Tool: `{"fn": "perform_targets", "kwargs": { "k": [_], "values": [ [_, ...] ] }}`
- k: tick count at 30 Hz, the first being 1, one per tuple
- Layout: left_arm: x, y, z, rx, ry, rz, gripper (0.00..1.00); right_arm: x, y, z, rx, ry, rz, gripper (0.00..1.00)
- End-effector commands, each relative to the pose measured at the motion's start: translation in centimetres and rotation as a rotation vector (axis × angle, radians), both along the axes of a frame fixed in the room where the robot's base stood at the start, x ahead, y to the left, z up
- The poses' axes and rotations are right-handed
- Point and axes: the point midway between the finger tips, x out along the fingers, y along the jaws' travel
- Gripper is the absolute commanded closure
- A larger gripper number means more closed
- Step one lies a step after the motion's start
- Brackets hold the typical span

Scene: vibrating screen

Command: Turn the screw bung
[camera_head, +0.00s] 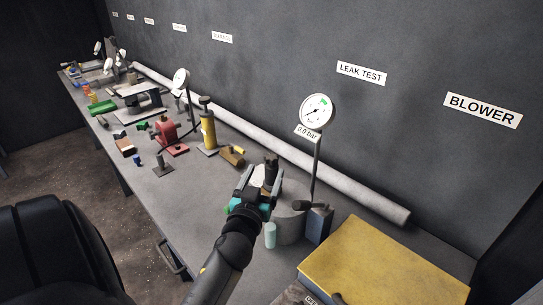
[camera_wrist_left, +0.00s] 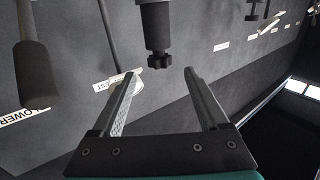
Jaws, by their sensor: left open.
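A dark lobed knob, which looks like the screw bung (camera_head: 271,165), stands just beyond my left gripper in the head view. In the left wrist view the knob (camera_wrist_left: 159,60) hangs at the top centre on a dark stem, in line with the gap between the fingers. My left gripper (camera_head: 262,179) is open, with its fingers on either side of the line to the knob. In the left wrist view the gripper (camera_wrist_left: 160,74) has nothing between its fingers. A grey cylinder (camera_head: 290,226) stands below, partly hidden by the gripper. My right gripper is not in view.
A pressure gauge (camera_head: 317,110) on a thin post stands close to the right of the gripper. A large yellow block (camera_head: 385,268) fills the front right. A grey pipe (camera_head: 350,188) runs along the wall. A yellow pump (camera_head: 208,130) and red fixture (camera_head: 166,134) stand farther left.

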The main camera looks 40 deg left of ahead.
Motion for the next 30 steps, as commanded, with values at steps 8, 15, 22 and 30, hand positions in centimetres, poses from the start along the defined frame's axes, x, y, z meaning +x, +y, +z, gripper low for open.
{"fn": "perform_targets", "kwargs": {
  "k": [8, 15, 22, 30],
  "values": [
    [4.2, 2.2, 0.1, 0.002, 0.000, 0.000, 0.23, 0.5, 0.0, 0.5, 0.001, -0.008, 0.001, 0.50],
    [6.1, 3.1, 0.0, 0.000, 0.001, -0.001, 0.23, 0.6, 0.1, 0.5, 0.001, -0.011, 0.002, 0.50],
    [6.5, 3.3, 0.0, 0.000, 0.001, -0.001, 0.23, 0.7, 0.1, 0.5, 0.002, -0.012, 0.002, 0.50],
    [6.4, 3.3, -0.1, 0.000, 0.001, 0.000, 0.36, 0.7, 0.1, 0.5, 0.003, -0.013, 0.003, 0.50]
  ]
}}
